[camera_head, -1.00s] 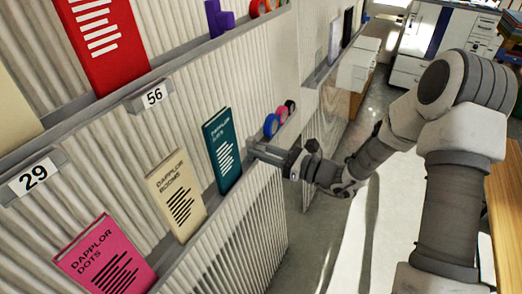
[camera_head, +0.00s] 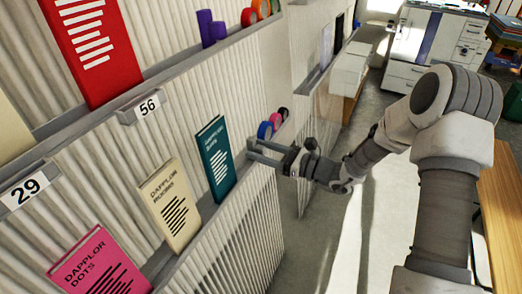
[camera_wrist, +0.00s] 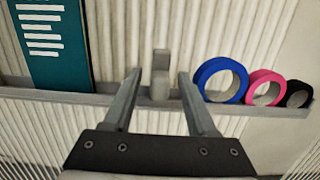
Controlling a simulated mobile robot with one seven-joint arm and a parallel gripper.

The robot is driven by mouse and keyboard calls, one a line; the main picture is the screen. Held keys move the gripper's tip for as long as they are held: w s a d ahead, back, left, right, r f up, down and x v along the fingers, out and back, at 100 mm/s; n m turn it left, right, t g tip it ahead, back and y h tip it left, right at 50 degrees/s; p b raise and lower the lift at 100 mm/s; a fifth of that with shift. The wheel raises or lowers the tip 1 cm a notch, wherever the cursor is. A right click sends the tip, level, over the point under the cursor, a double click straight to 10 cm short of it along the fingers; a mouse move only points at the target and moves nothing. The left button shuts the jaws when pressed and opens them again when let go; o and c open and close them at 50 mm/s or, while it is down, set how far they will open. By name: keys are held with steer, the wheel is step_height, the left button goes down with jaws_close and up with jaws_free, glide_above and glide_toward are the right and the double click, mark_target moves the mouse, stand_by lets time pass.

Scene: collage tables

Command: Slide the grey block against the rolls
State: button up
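The grey block (camera_wrist: 160,62) stands upright on the grey shelf ledge in the wrist view, left of the rolls with a gap between them. The rolls stand in a row: a blue roll (camera_wrist: 205,82), a pink roll (camera_wrist: 250,91) and a black roll (camera_wrist: 291,96). In the head view the blue roll (camera_head: 265,130) shows just beyond my gripper. My gripper (camera_head: 251,149) is open at the shelf. In the wrist view its fingers point at the ledge, one on each side of the block, with space around it. I cannot tell whether the block is between the tips or just beyond them.
A teal book (camera_head: 216,160) leans on the same shelf, left of my gripper; it also shows in the wrist view (camera_wrist: 48,65). A cream book (camera_head: 170,207) and a pink book (camera_head: 100,265) stand further left. The shelf ledge (camera_wrist: 100,98) has a low front lip.

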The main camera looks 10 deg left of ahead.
steer(key=p+v, duration=0.1)
steer(key=v, duration=1.6)
steer(key=shift+s+d+p, duration=0.15)
steer(key=shift+p, duration=0.2)
steer(key=shift+c, duration=0.3)
